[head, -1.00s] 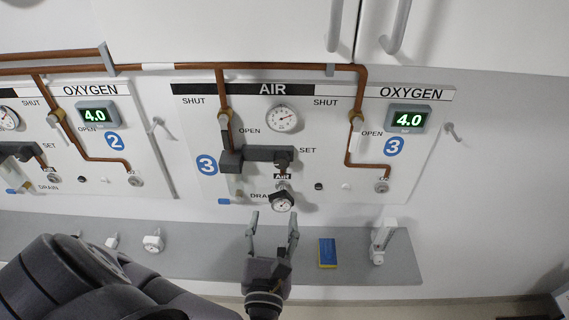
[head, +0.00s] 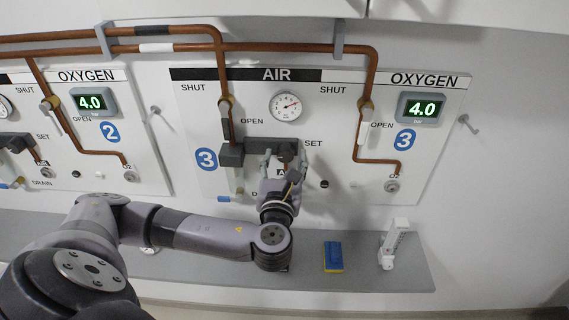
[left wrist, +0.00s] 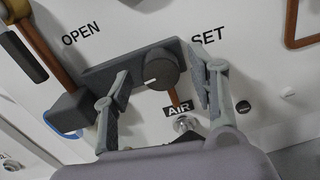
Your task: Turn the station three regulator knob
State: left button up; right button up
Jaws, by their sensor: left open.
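The station three regulator knob (head: 287,147) is dark and round, at the right end of a dark grey regulator block (head: 257,151) under the AIR gauge (head: 286,106). In the left wrist view the knob (left wrist: 164,66) shows a white mark pointing lower left. My left gripper (head: 284,161) is open in front of the panel. In the left wrist view its fingers (left wrist: 157,66) stand on either side of the knob, with visible space on both sides; contact cannot be seen. The lower regulator area is partly hidden behind the gripper. My right gripper is not in view.
Copper pipes (head: 290,47) run above the panel. The air valve lever (head: 225,122) is left of the knob. A grey shelf (head: 380,276) below holds a blue and yellow block (head: 333,256) and a white device (head: 394,244). An oxygen display (head: 422,108) is at upper right.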

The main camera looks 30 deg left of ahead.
pick_arm(q)
jog(key=shift+c, duration=0.2)
jog(key=c, duration=1.1)
